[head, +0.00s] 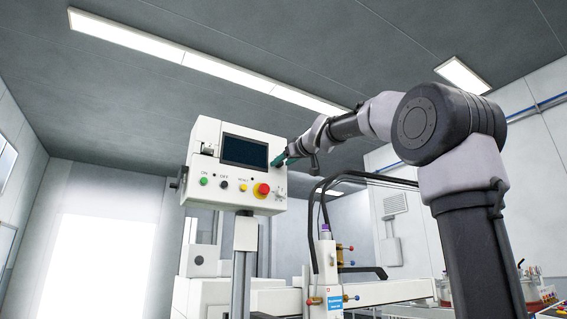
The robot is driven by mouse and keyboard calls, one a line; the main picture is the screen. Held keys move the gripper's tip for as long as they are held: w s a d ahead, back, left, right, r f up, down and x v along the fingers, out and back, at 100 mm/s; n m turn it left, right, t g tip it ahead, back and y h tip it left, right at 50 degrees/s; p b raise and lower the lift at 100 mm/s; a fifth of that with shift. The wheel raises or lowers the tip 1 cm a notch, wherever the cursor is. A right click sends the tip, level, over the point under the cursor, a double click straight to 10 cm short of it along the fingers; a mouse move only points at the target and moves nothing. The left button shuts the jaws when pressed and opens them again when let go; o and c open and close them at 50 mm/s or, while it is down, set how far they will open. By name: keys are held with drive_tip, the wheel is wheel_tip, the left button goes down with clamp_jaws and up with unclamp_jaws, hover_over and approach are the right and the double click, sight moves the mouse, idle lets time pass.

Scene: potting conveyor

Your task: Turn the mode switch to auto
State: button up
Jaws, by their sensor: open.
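A white control box (215,185) stands on a grey post left of centre in the head view. It has a dark screen (245,151) and a row of buttons below it. A small grey knob-like part (279,193) sits at the lower right of the face, beside the red button; it may be the mode switch, but its setting is too small to read. My gripper (279,160) is at the box's upper right, by the screen's right edge, above that part. Its teal fingers are open and look empty. I cannot tell whether they touch the box.
A red mushroom button (262,190) on a yellow base is close below my gripper. Green (204,181), black (224,185) and yellow (243,187) buttons lie left of it. White machinery with black hoses (318,240) stands below and right of the box.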

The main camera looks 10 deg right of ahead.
clamp_jaws()
drive_tip(key=shift+m, duration=0.3)
drive_tip(key=shift+a+m, duration=0.1)
drive_tip(key=shift+m, duration=8.5)
